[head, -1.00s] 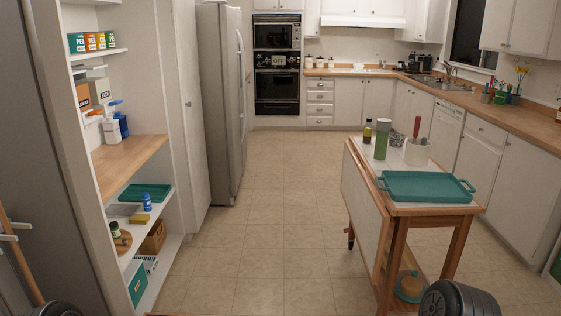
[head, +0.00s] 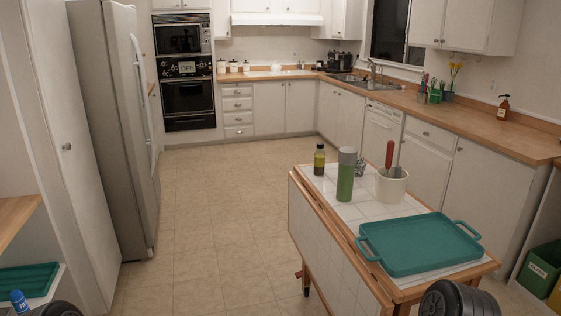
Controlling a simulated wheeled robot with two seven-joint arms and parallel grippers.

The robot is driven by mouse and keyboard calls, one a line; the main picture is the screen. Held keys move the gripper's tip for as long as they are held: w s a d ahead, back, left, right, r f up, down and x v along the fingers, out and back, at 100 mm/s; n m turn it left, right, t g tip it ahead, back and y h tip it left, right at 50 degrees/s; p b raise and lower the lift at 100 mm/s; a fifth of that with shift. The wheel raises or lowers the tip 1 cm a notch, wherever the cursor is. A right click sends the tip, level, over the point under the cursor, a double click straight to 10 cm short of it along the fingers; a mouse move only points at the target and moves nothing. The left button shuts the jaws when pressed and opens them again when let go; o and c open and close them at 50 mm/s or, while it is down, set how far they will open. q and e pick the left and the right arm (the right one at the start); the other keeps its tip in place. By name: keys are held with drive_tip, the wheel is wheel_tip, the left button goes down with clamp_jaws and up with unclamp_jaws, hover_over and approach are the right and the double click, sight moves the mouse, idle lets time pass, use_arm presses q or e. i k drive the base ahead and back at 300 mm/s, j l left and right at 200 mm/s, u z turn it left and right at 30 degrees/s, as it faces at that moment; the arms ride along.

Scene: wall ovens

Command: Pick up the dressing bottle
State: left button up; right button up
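A small bottle with a dark cap and yellow-green contents (head: 319,160), which looks like the dressing bottle, stands upright at the far left corner of the tiled cart top (head: 325,186). A taller green bottle with a grey cap (head: 345,175) stands to its right and nearer to me. Neither of my grippers is in view. Only dark rounded parts of my arms show at the bottom left and bottom right edges.
A white crock with utensils (head: 391,185) and a teal tray (head: 418,245) share the cart top. A fridge (head: 110,120) stands left, a long counter (head: 450,125) runs along the right. The floor (head: 215,220) left of the cart is clear.

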sight(320, 154)
drive_tip(key=i+j+z, duration=0.2)
drive_tip(key=i+z, duration=0.2)
drive_tip(key=i+j+z, duration=0.3)
drive_tip(key=z, duration=0.15)
drive_tip(key=i+j+z, duration=0.25)
drive_tip(key=j+z, duration=0.15)
drive_tip(key=i+j+z, duration=0.15)
drive_tip(key=j+z, duration=0.25)
drive_tip(key=j, duration=0.15)
drive_tip(key=i+j+z, duration=0.15)
drive_tip(key=j+z, duration=0.25)
drive_tip(key=j, duration=0.15)
